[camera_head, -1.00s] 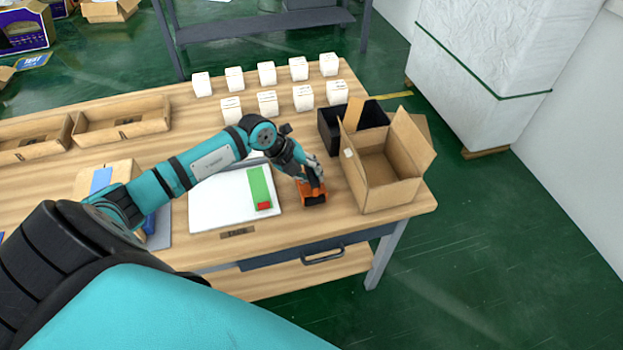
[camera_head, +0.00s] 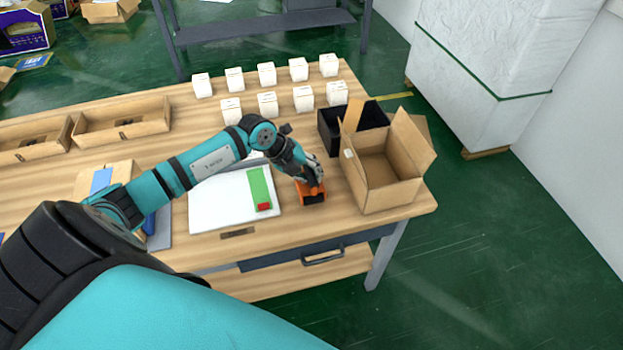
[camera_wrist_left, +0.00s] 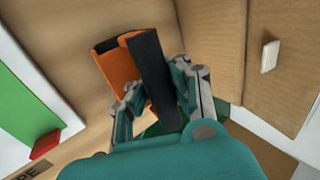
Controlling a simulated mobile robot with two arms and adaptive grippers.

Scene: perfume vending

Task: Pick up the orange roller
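The orange roller (camera_head: 312,196) lies on the table near its front edge, beside the open cardboard box. In the left wrist view the roller (camera_wrist_left: 120,72) shows an orange body with a black handle (camera_wrist_left: 152,75). My left gripper (camera_head: 309,180) is down at the roller from above. In the left wrist view, the fingers of this gripper (camera_wrist_left: 158,85) stand on either side of the black handle, very close to it. Whether they press on it I cannot tell. My right gripper is not in view.
The open cardboard box (camera_head: 358,192) stands close to the right of the roller, with a black bin (camera_head: 328,134) behind it. A white board with a green and red piece (camera_head: 260,187) lies to the left. Several white boxes (camera_head: 267,103) stand at the back.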

